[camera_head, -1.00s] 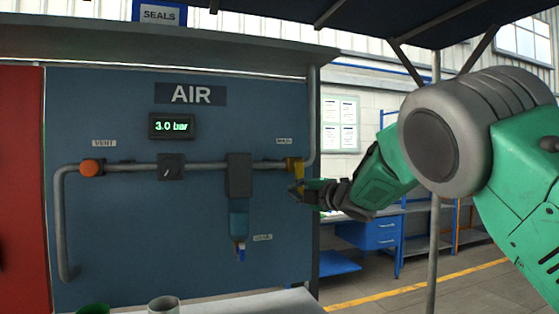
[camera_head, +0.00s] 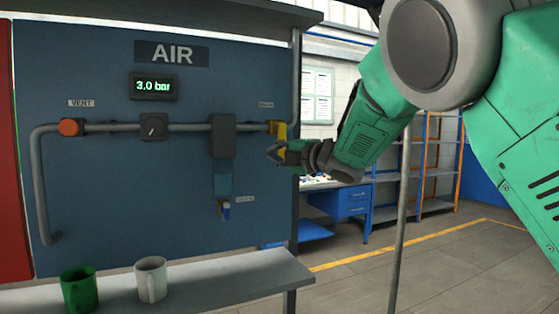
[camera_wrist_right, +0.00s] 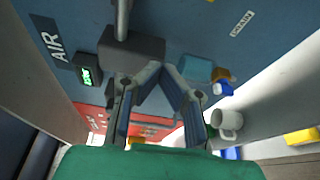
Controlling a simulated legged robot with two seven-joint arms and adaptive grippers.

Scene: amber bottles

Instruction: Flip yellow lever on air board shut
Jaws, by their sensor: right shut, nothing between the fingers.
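The blue air board (camera_head: 100,190) fills the left half of the head view. The yellow lever (camera_head: 279,130) sits at the right end of its pipe, by a small label. My right gripper (camera_head: 270,151) is just below the lever, close to the board's right edge. Its fingers are shut and hold nothing. I cannot tell whether they touch the lever. In the right wrist view the gripper (camera_wrist_right: 158,68) shows with its fingers before the dark block on the pipe; the lever is not clear there. My left gripper is out of view.
The display (camera_head: 153,86) reads 3.0 bar. An orange vent knob (camera_head: 70,127), a dark dial (camera_head: 154,127) and a filter unit (camera_head: 223,137) sit along the pipe. A green mug (camera_head: 79,290) and a white mug (camera_head: 151,280) stand on the shelf (camera_head: 215,282) below.

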